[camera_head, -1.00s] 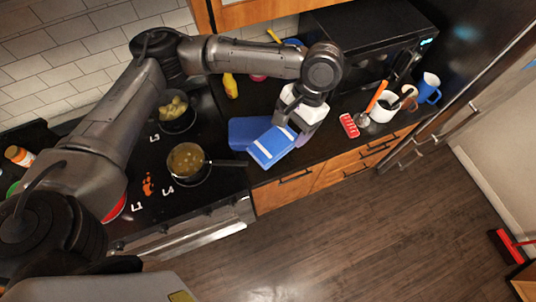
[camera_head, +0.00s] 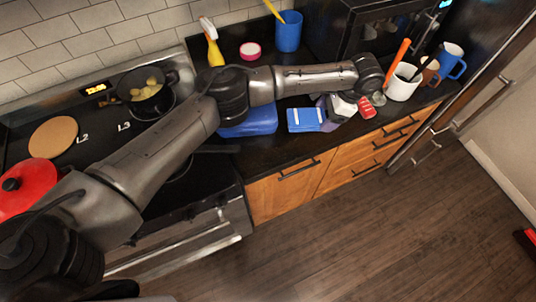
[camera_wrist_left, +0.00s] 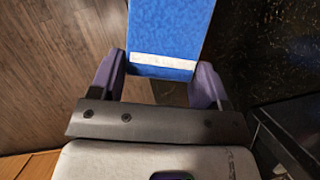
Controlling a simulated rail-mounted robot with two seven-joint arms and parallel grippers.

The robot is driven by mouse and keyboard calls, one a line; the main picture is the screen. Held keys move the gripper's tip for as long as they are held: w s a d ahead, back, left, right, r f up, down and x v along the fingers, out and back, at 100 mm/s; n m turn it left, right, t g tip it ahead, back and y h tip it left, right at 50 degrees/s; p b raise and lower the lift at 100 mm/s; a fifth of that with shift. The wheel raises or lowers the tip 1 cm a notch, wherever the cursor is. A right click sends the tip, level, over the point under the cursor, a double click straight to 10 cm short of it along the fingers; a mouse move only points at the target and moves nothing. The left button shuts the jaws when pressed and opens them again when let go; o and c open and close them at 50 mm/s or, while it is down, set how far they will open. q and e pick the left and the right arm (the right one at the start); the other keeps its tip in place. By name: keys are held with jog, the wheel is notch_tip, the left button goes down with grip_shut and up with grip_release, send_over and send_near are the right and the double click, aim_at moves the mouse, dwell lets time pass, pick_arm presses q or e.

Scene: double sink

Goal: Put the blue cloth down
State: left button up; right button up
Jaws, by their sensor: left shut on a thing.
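The blue cloth (camera_head: 305,119) is a flat bright-blue piece with a white band, over the front part of the dark counter. My left gripper (camera_head: 328,112) is shut on its right side in the head view. In the left wrist view the cloth (camera_wrist_left: 170,35) stands out between the two fingers of my left gripper (camera_wrist_left: 162,75), its white-banded end toward the palm. Whether the cloth touches the counter, I cannot tell. My right gripper is not in view.
A blue box-like item (camera_head: 250,122) lies left of the cloth, partly behind my arm. A red item (camera_head: 366,107) and a white mug with utensils (camera_head: 402,83) stand close on the right. The pot (camera_head: 146,92) is on the stove. The counter's front edge is near.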

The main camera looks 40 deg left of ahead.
pick_arm(q)
jog(key=shift+a+f, duration=0.15)
jog(key=shift+f, duration=0.3)
send_over(279, 149)
jog(key=w+d, duration=0.1)
notch_tip(279, 149, down, 7)
jog(key=shift+r, duration=0.1)
jog(key=shift+f, duration=2.05)
jog(key=o, duration=0.9)
jog(key=shift+f, duration=0.1)
